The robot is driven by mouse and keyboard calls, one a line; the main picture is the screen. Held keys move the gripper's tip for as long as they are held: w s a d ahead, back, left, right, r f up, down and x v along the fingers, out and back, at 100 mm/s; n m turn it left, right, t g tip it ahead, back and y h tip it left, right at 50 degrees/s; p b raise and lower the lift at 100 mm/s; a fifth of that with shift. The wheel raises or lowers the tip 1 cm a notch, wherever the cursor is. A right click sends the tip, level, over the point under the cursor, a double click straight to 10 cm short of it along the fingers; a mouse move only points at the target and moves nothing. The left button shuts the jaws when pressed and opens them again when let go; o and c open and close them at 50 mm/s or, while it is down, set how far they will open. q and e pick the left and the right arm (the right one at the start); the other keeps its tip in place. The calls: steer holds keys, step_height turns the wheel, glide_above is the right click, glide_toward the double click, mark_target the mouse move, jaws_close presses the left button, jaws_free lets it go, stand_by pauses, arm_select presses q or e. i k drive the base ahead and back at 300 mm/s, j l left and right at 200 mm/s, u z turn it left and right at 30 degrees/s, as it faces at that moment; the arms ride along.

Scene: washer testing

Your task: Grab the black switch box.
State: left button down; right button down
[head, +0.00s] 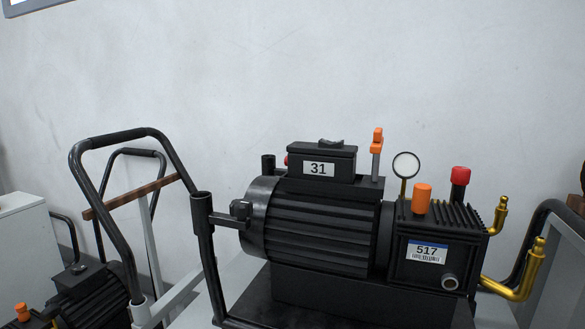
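The black switch box (343,168) sits on top of a black ribbed motor (315,222) in the middle of the head view. It has a white label reading 31 on its front and a small dark rocker on its lid. A small red part shows at its left edge. Neither of my grippers is in view, and nothing is holding the box.
Beside the box stands an orange-topped lever (377,140). Farther right are a round gauge (405,165), an orange cap (421,198), a red cap (460,174) and brass pipes (515,290). A black cart handle (120,135) rises at left. Space above is clear.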

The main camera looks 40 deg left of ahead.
mark_target(325, 160)
steer(key=u, duration=0.95)
